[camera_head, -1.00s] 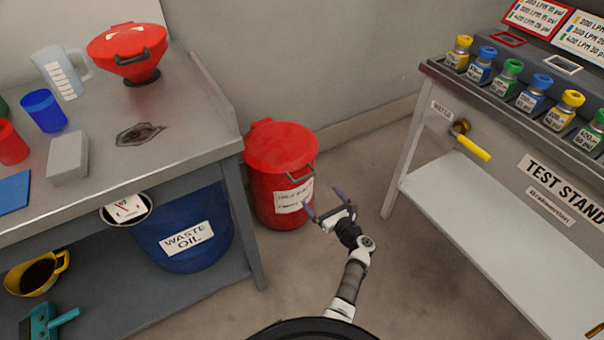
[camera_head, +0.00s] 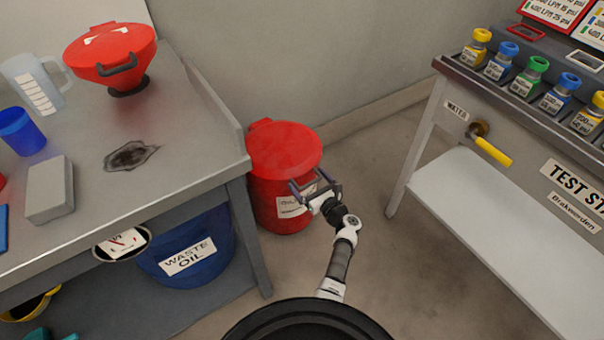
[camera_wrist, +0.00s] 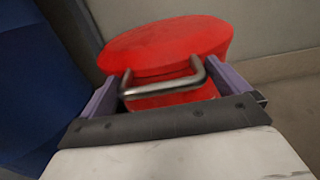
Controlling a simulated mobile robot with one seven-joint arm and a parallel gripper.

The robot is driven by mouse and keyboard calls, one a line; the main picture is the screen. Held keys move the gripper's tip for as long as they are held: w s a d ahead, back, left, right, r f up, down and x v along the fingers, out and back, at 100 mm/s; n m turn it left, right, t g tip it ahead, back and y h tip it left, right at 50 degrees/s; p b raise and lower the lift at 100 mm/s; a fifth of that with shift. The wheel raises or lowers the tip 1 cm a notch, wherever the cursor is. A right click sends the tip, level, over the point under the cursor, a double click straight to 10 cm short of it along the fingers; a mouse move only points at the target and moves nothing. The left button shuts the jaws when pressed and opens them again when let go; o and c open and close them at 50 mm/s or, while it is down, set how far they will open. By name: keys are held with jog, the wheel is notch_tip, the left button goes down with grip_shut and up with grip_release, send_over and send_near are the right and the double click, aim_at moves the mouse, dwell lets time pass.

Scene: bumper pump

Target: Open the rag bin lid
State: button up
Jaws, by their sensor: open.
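The red rag bin (camera_head: 268,195) stands on the floor beside the workbench, its round red lid (camera_head: 284,148) down on top. A label on its front is partly hidden by my gripper. In the wrist view the lid (camera_wrist: 165,45) fills the upper middle, with a grey metal handle (camera_wrist: 160,87) at its near side. My gripper (camera_head: 309,181) is at the front of the bin. In the wrist view my gripper (camera_wrist: 166,82) is open, one purple finger on each side of the handle. I cannot tell whether either finger touches it.
The workbench (camera_head: 180,150) with its leg (camera_head: 248,235) is close left of the bin. A blue waste oil drum (camera_head: 190,250) stands under it. The test stand (camera_head: 500,215) is at the right. Bare floor (camera_head: 385,245) lies between. The wall (camera_head: 300,70) is behind the bin.

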jog(key=shift+w+a, duration=0.35)
jog(key=shift+w, duration=0.1)
